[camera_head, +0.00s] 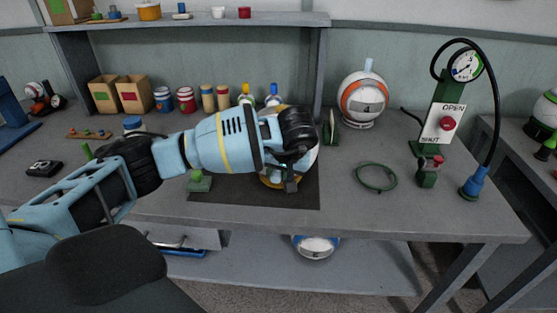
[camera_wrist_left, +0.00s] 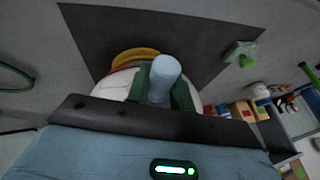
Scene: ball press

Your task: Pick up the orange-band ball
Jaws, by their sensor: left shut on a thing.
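The orange-band ball (camera_head: 350,96) rests at the back right of the table, white with an orange band and a pale blue peg on top. My left gripper (camera_head: 291,172) is well to its left, over the dark mat. It is shut at another white ball (camera_head: 304,162), which sits at a yellow ring (camera_head: 270,182). In the left wrist view, a pale blue peg (camera_wrist_left: 164,75) stands between green pieces, with the white ball (camera_wrist_left: 118,86) and yellow ring (camera_wrist_left: 135,54) beyond. The gripper hides most of this ball, so its band colour is unclear. My right gripper is out of view.
A green hose loop (camera_head: 376,177) lies right of the mat (camera_head: 230,190). A gauge stand (camera_head: 440,120) with a black hose is farther right. Boxes (camera_head: 134,94) and cans line the back left under a shelf (camera_head: 200,21). A blue-banded ball (camera_head: 316,246) is below the table.

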